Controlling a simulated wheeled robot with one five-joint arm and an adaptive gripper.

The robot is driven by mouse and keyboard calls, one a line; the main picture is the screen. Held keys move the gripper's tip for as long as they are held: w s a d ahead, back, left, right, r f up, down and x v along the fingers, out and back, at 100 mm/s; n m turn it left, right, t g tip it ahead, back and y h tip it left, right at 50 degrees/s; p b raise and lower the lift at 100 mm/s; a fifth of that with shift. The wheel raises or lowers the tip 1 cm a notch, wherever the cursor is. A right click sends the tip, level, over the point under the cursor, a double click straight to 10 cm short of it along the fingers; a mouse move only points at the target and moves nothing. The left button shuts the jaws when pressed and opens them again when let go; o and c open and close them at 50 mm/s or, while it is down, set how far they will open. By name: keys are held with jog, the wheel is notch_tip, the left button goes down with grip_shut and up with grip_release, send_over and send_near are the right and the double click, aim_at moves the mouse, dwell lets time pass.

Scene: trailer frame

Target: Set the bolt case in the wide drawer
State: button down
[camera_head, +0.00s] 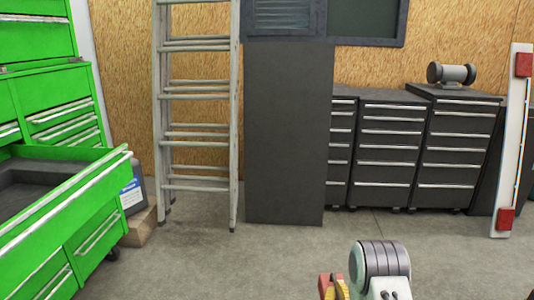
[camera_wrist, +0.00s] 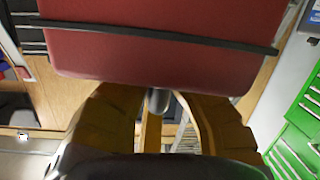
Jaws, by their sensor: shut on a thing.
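The bolt case is a dark red box with a black strip across it (camera_wrist: 165,55); it fills the upper part of the wrist view. My gripper (camera_wrist: 158,98) has its two yellow-brown curved fingers shut on the case. In the head view my gripper (camera_head: 332,289) is at the bottom edge, with a small red part of the case (camera_head: 323,284) beside a yellow finger; most of the case is out of frame there. The wide drawer (camera_head: 75,203) of the green tool cabinet stands pulled open at the left. Its visible dark inside looks empty. My gripper is well to the right of it.
Narrower green drawers (camera_head: 98,240) are shut below the wide drawer. A cardboard box (camera_head: 139,226) lies beside the cabinet. A ladder (camera_head: 200,120) leans at the wall. Dark drawer cabinets (camera_head: 385,150) stand at the back right. The concrete floor between is clear.

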aim_at(326, 291)
jog(key=a+y, duration=0.1)
jog(key=a, duration=0.2)
jog(key=shift+a+n, duration=0.25)
jog(key=shift+n, duration=0.15)
jog(key=s+r+p, duration=0.2)
jog(key=r+p, duration=1.4)
jog(key=s+r+p, duration=0.1)
jog(key=r+p, duration=1.4)
jog(key=r, duration=0.2)
jog(key=shift+s+d+r+p, duration=0.2)
jog(key=shift+s+r+p, duration=0.05)
jog(key=shift+s+p, duration=0.1)
